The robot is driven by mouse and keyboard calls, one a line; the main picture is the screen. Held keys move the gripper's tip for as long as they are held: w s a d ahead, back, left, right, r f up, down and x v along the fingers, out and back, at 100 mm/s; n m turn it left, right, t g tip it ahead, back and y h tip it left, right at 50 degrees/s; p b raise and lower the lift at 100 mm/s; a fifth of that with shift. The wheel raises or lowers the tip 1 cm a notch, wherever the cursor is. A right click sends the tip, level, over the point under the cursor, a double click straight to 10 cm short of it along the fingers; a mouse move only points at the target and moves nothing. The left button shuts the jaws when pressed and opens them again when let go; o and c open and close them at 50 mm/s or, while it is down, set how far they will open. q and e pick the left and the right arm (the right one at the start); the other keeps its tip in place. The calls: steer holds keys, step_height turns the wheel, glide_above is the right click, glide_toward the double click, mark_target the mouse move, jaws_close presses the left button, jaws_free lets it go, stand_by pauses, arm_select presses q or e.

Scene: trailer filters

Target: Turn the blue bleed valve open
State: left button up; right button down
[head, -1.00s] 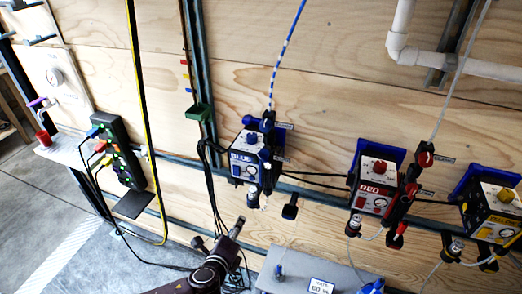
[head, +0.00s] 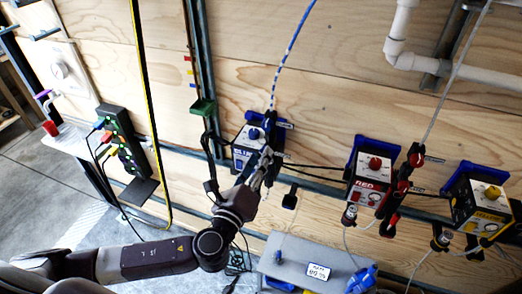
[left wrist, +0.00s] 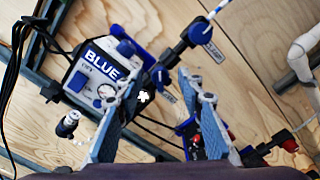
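The blue unit (head: 245,150), a white box with a blue label and a blue knob on top, hangs on the wood wall; it also shows in the left wrist view (left wrist: 100,75). A dark vertical fitting line stands at its right side, with a blue-handled valve (left wrist: 201,32) on the hose above. I cannot tell for sure which part is the bleed valve; the lower fittings are partly behind my fingers. My left gripper (head: 266,160) is in front of the unit's right side. Its two fingers (left wrist: 160,80) are apart, with the dark fitting seen between them. My right gripper is out of view.
The red unit (head: 369,175) and yellow unit (head: 480,205) hang to the right. A grey box (head: 300,262) stands below. Black cables hang left of the blue unit.

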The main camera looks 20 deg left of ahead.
arm_select(q)
steer(key=shift+w, duration=0.95)
jaws_close()
steer(key=shift+f, duration=0.1)
